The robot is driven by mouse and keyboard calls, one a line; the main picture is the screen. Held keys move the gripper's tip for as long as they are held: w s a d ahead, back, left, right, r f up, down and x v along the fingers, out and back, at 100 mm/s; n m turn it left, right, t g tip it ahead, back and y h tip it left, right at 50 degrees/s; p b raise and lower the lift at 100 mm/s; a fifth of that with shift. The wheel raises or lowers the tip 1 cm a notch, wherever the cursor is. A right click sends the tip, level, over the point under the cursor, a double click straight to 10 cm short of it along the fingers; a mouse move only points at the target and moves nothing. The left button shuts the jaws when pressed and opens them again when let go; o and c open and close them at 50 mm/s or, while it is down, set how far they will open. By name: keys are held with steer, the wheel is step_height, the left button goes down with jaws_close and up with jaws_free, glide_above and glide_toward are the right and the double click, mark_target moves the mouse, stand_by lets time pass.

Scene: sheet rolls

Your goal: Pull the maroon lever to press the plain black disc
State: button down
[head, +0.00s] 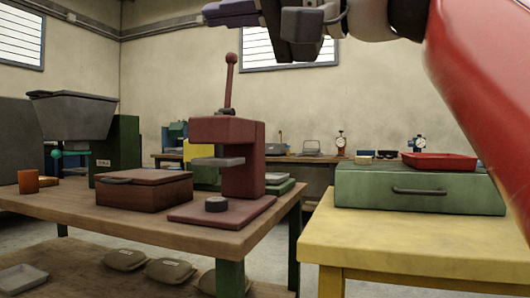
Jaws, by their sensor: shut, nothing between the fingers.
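A maroon press (242,165) stands on the brown wooden table (150,231). Its maroon lever (229,82) rises upright from the top and ends in a round knob. A black disc (216,204) lies on the press base, below the grey pressing plate (217,162), with a clear gap between them. My gripper (208,12) is at the top edge of the picture, above the lever knob and apart from it. Its fingers point left, shut and empty, and are partly cut off by the frame.
A dark red lidded box (144,190) sits left of the press. An orange cup (28,181) and a grey hopper machine (73,115) are farther left. A green case (419,192) with a red tray (439,161) stands on the yellow table (390,240) at right. Sacks lie below.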

steer(key=w+d+f+m+t+h, duration=0.1)
steer(key=w+d+f+m+h, duration=0.15)
steer(key=f, duration=0.55)
steer(key=w+d+f+m+h, duration=0.15)
steer(key=f+h, duration=0.25)
steer(key=f, duration=0.5)
steer(key=w+d+f+m+t+h, duration=0.1)
steer(key=w+d+f+m+h, duration=0.15)
steer(key=f, duration=0.55)
steer(key=s+d+f+n+g+h, duration=0.1)
steer(key=s+d+f+g+h, duration=0.2)
steer(key=f, duration=0.8)
steer(key=s+d+f+h, duration=0.35)
steer(key=d+f, duration=0.25)
steer(key=f, duration=0.6)
steer(key=s+d+f+n+g+h, duration=0.15)
steer(key=s+d+f, duration=0.3)
steer(key=f, duration=0.65)
step_height(320, 180, up, 12)
steer(key=m+p, duration=0.1)
steer(key=p, duration=1.1)
steer(key=shift+a, duration=0.15)
steer(key=shift+f, duration=0.1)
